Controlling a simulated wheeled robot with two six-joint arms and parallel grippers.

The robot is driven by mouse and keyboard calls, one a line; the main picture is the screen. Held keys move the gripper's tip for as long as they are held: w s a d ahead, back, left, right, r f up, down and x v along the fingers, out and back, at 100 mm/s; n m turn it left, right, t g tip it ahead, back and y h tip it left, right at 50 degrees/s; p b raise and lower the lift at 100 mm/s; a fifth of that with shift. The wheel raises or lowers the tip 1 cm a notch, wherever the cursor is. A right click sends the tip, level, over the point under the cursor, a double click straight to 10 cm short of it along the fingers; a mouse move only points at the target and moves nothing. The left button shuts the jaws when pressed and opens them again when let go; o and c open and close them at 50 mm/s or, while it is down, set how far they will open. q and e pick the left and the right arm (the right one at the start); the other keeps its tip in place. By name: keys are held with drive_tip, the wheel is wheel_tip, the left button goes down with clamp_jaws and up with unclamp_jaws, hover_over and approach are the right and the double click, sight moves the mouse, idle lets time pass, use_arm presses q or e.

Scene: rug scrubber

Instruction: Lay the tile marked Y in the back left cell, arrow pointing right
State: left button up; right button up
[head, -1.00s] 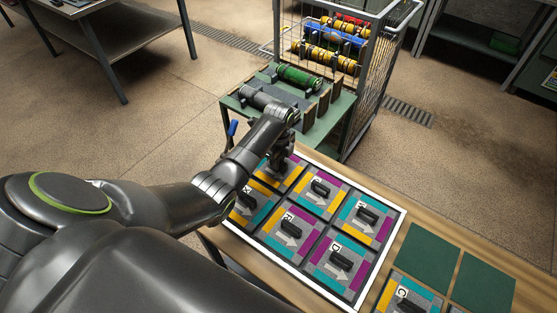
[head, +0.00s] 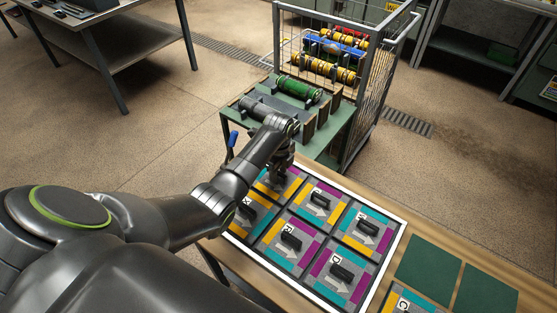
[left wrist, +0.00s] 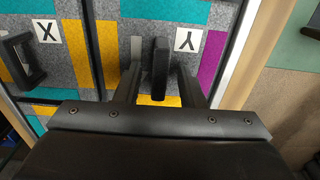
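The tile marked Y (left wrist: 218,60) lies in the back left cell of the white-edged frame (head: 399,243), level with its neighbours as far as I can tell. In the head view my arm partly covers this tile (head: 293,187). Its black handle (left wrist: 161,68) stands between the fingers of my left gripper (left wrist: 159,88). The fingers are apart, with gaps beside the handle, so the gripper is open around it. In the head view the left gripper (head: 278,178) is low over the tile. The tile's arrow is mostly hidden by the gripper. My right gripper is not in view.
Tiles marked X (left wrist: 47,32), R (head: 288,246) and D (head: 337,277) fill the front row, with two more tiles at the back. A C tile (head: 405,305) and dark green squares (head: 428,262) lie to the right. A green stand (head: 335,140) with rollers and a wire cart (head: 375,90) stand behind.

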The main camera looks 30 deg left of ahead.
use_arm(q)
wheel_tip(320, 180, up, 12)
drive_tip(key=b, duration=0.1)
drive_tip(key=shift+f, duration=0.2)
idle(0.5)
